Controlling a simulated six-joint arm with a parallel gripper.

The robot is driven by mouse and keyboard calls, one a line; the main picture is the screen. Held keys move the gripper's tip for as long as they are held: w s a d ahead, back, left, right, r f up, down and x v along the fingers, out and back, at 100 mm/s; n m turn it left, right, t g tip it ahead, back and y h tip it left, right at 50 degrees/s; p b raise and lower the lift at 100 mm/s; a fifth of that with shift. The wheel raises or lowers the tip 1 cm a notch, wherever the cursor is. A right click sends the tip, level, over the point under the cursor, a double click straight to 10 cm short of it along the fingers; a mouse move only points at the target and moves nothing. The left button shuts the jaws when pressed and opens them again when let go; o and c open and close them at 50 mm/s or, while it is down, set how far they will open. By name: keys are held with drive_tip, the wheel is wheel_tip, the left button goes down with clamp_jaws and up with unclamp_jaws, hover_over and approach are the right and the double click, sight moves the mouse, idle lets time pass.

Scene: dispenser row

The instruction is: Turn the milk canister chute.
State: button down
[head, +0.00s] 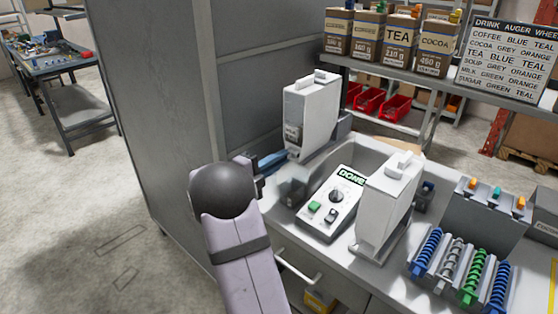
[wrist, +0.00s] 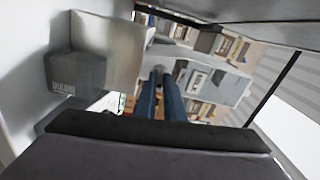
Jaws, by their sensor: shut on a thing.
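The milk canister (head: 310,112) is the tall white box at the back left of the counter, with a small dark label low on its front that is hard to read. My gripper (head: 285,156) reaches in from the left at the canister's lower front, its blue fingers close together. In the wrist view the blue fingers (wrist: 166,76) meet at a small pale grey part, which I take to be the chute. The chute is mostly hidden in the head view, so its angle cannot be told.
A control box (head: 331,203) with a knob, buttons and a DONE sign stands right of my gripper. A second white canister (head: 388,200) stands nearer right. Coloured augers (head: 450,268) lie at far right. A grey cabinet panel (head: 160,110) rises close on the left.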

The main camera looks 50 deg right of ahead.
drive_tip(key=shift+n+p, duration=3.65)
drive_tip(key=shift+n, duration=4.45)
drive_tip(key=c, duration=1.8)
unclamp_jaws()
drive_tip(key=shift+c, duration=0.2)
